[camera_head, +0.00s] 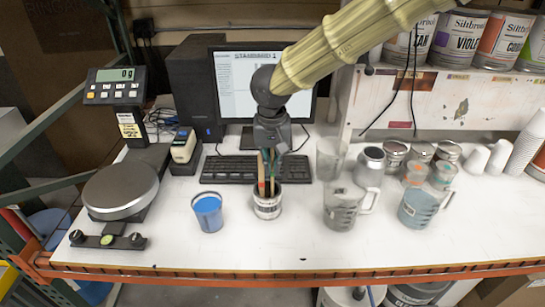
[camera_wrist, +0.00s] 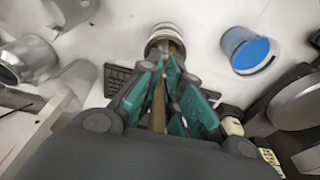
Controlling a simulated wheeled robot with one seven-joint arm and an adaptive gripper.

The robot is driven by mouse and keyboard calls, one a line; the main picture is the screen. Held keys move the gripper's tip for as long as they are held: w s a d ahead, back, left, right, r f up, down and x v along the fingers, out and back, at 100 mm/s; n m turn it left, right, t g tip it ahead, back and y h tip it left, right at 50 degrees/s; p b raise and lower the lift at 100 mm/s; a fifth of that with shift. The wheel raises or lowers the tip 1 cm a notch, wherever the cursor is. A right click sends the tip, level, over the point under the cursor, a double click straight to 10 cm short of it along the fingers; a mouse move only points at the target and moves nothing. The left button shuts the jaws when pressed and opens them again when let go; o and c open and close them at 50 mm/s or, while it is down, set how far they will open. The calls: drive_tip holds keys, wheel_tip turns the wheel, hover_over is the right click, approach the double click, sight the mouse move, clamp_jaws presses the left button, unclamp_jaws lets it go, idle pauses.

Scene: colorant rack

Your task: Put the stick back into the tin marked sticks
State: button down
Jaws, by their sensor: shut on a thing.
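The tin (camera_head: 267,207) stands upright on the white table in front of the keyboard. Several sticks show above its rim in the head view, and its label is too small to read. My gripper (camera_head: 270,152) is directly above the tin, pointing down. In the wrist view my gripper (camera_wrist: 165,80) is shut on a wooden stick (camera_wrist: 158,108), which runs between the teal fingers toward the tin (camera_wrist: 165,35). The stick's far end overlaps the tin's opening. I cannot tell how deep it reaches.
A cup of blue paint (camera_head: 208,212) stands left of the tin, and a scale (camera_head: 121,190) is farther left. Clear jugs (camera_head: 343,207) and cans stand to the right. The keyboard (camera_head: 225,170) and monitor (camera_head: 240,90) are behind. The table front is clear.

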sight(272, 170)
drive_tip(key=shift+w+f, duration=0.15)
drive_tip(key=shift+f, duration=0.9)
drive_tip(key=shift+w+f, duration=0.15)
drive_tip(key=shift+f, duration=0.85)
drive_tip(key=c, duration=1.5)
unclamp_jaws()
drive_tip(key=r, duration=0.4)
drive_tip(key=s+r, duration=0.1)
drive_tip(key=r, duration=0.6)
drive_tip(key=shift+s+r, duration=0.35)
drive_tip(key=shift+r, duration=0.05)
